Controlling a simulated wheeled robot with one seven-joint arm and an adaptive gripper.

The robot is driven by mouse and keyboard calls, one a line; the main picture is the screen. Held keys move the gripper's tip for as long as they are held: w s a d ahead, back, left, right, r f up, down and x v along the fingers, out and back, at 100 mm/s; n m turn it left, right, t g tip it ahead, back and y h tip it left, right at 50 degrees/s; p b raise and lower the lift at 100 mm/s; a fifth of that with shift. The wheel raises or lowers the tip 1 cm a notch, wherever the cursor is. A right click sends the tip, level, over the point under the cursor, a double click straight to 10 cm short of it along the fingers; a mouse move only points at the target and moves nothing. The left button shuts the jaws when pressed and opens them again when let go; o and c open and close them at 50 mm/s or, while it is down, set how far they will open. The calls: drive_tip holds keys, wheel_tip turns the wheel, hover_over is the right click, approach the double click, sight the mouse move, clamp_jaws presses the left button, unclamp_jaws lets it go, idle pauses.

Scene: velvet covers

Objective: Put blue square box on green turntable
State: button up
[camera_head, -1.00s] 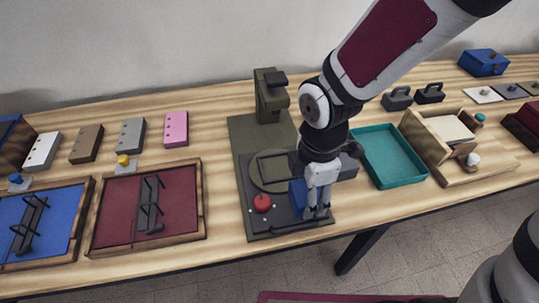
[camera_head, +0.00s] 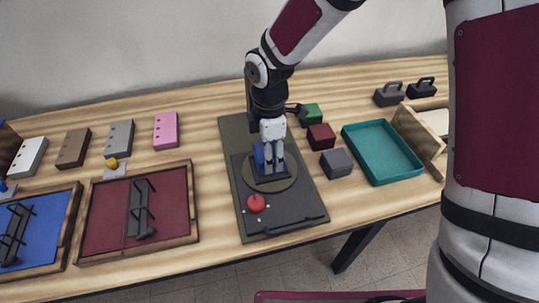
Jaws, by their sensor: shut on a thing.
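The blue square box (camera_head: 258,156) is at my gripper's fingers, above the green turntable. My gripper (camera_head: 268,170) is shut on it and hides much of the box. The green turntable (camera_head: 275,189) is a round olive disc set in a dark station, with a dark square holder (camera_head: 286,177) at its middle. The box is over or in this holder; I cannot tell whether it touches the bottom.
A red button (camera_head: 256,203) is at the station's front. Green (camera_head: 311,114), dark red (camera_head: 321,137) and grey (camera_head: 336,163) boxes stand to the right, beside a teal tray (camera_head: 381,150). A red tray (camera_head: 110,225) lies left.

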drive_tip(key=shift+f, duration=0.7)
drive_tip(key=o, duration=1.2)
drive_tip(key=shift+f, duration=0.15)
wheel_tip(320, 180, up, 12)
drive_tip(key=shift+r+p, duration=0.1)
drive_tip(key=shift+p, duration=0.2)
drive_tip(key=shift+r, duration=0.1)
